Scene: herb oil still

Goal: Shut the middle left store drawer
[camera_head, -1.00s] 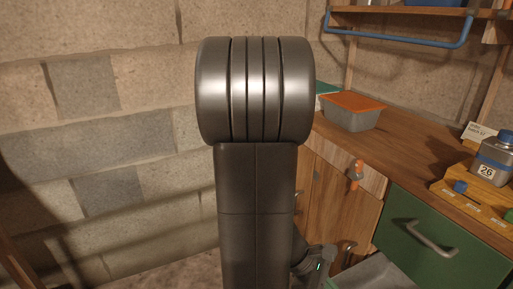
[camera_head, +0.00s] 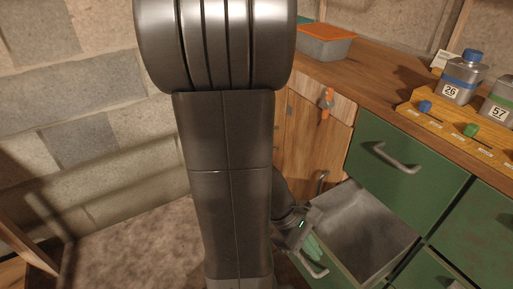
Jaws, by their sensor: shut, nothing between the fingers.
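The middle left store drawer (camera_head: 372,226) stands pulled out below a closed green drawer. Its grey inside shows and looks empty. Its green front is at the bottom of the view, with a metal handle (camera_head: 312,266). My gripper (camera_head: 315,248) is shut with nothing in it, by the upper edge of the drawer front and close to the handle. I cannot tell whether it touches the front. My own arm hides part of the drawer's left end and the floor there.
The closed upper green drawer (camera_head: 408,166) has a metal handle. A wooden cupboard door (camera_head: 306,146) with an orange-handled tool (camera_head: 326,103) is left of it. Left floor (camera_head: 130,244) is clear.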

